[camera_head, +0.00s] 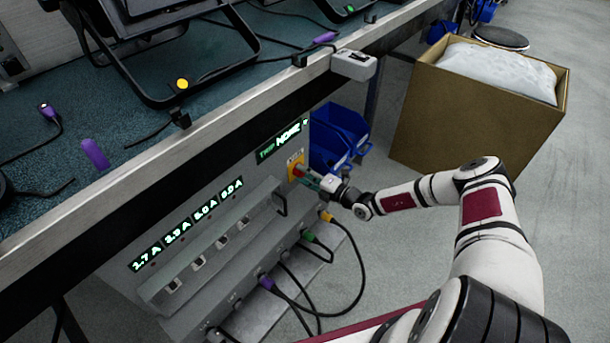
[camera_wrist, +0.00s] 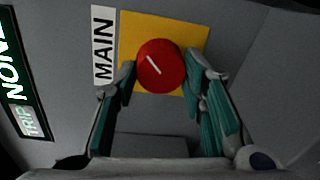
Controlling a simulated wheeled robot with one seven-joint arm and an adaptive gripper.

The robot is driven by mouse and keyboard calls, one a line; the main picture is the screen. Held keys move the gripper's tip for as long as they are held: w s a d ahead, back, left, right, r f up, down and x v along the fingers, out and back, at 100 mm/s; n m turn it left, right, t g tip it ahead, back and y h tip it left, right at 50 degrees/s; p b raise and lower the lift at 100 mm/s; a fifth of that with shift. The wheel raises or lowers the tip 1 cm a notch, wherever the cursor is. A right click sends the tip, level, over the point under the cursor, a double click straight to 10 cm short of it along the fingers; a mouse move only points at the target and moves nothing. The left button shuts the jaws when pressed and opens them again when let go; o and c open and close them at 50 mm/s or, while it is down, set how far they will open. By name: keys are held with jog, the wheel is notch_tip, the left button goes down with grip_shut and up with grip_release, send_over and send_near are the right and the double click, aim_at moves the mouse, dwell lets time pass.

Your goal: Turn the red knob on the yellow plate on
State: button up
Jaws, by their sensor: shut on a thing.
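The red knob (camera_wrist: 161,66) sits on the yellow plate (camera_wrist: 196,29) in the wrist view, with a "MAIN" label to its left. The white mark on the knob is slanted, running from upper left to lower right. My gripper (camera_wrist: 161,85) has one finger on each side of the knob and is shut on it. In the head view the yellow plate (camera_head: 291,170) is on the front of the grey panel below the bench, and my gripper (camera_head: 312,181) reaches it from the right. The knob is mostly covered by my gripper there.
A green-lit display (camera_wrist: 22,90) reading "TRIP NONE" is left of the plate. Plugged cables (camera_head: 318,250) hang below the panel. Blue bins (camera_head: 330,142) and a cardboard box (camera_head: 480,118) stand to the right. The bench edge (camera_head: 215,118) overhangs the panel.

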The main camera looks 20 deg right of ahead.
dwell(0.4)
jog(key=o, duration=1.2)
jog(key=shift+c, duration=0.2)
jog(key=v, duration=1.2)
jog(key=shift+r, duration=0.1)
